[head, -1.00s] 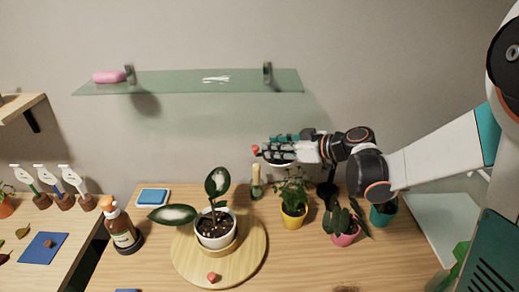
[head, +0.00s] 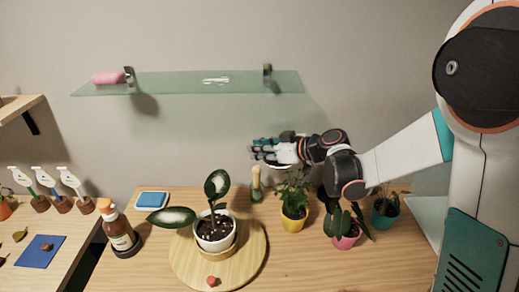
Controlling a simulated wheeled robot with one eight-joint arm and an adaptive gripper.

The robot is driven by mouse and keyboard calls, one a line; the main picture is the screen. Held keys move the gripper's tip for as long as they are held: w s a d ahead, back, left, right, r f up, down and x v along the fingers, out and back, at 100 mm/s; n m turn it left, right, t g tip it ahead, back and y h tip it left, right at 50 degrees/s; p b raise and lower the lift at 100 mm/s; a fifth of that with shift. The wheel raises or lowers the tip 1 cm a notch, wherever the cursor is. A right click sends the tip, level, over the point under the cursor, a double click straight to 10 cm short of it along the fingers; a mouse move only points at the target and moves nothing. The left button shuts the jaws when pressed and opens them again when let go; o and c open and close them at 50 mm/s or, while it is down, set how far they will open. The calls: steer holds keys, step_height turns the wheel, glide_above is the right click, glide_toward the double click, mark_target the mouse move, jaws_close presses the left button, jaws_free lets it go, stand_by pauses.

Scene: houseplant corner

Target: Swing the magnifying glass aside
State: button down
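My gripper (head: 258,149) is at the back of the table, pointing left in front of the wall, above the row of pots. Its fingers are small and overlap in this view, so I cannot tell whether they are open or shut. The magnifying glass is mostly hidden behind my gripper and wrist. A pale curved edge (head: 284,166) just under the gripper looks like part of its lens. Its red knob does not show now. I cannot tell whether my gripper touches the glass.
A white-potted plant (head: 213,228) stands on a round wooden board (head: 185,268) with a red knob (head: 212,281). A yellow pot (head: 294,220), a pink pot (head: 347,240) and a teal pot (head: 384,215) stand below my arm. A glass shelf (head: 190,84) hangs above.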

steer(key=w+m+t, duration=0.1)
steer(key=w, duration=0.1)
steer(key=w+m+h, duration=0.1)
steer(key=w, duration=0.1)
steer(key=shift+w+a+r+t+h, duration=0.1)
steer(key=shift+w+a+t+h, duration=0.1)
steer(key=shift+w+t+h, duration=0.15)
steer(key=c, duration=1.9)
jaws_free()
steer(key=shift+s, duration=0.1)
steer(key=shift+o, duration=0.5)
steer(key=v, duration=1.2)
